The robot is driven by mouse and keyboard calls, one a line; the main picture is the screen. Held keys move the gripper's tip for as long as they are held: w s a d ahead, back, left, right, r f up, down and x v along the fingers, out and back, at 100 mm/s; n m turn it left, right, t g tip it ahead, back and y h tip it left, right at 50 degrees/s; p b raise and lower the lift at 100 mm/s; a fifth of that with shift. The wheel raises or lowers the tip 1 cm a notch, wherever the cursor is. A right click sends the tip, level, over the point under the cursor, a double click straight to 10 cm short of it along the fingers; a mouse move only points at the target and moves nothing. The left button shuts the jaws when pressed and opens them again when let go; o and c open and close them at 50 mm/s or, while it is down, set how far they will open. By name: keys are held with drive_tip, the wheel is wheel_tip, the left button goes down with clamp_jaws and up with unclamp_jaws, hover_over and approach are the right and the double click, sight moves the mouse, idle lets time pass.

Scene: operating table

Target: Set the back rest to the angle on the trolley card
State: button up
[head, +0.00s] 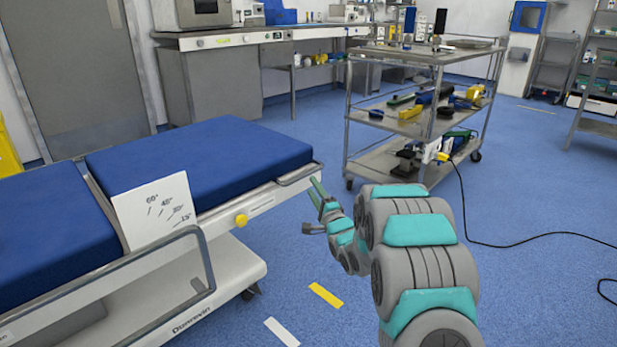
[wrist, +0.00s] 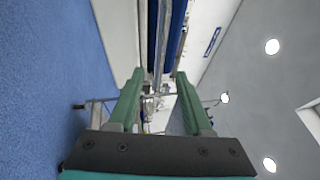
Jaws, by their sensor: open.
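The operating table has two blue pads. The right pad (head: 200,155), apparently the back rest, lies about flat. A white angle plate (head: 155,210) marked 60°, 45°, 30° and 15° stands at the joint; I see no clear pointer. A yellow knob (head: 241,219) sits on the side rail. My gripper (head: 316,206) is open and empty, just right of the pad's end. In the wrist view my gripper (wrist: 158,88) has its green fingers apart, with the table's edge and rail beyond. No readable angle card shows on the trolley (head: 415,57).
The trolley holds tools on several shelves behind my arm. A black cable (head: 500,243) runs over the blue floor on the right. A metal side rail (head: 205,258) loops out at the table's front. The floor between table and trolley is mostly clear.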

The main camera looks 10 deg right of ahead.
sight(305, 175)
drive_tip(key=shift+x, duration=3.8)
drive_tip(key=shift+f, duration=0.1)
clamp_jaws()
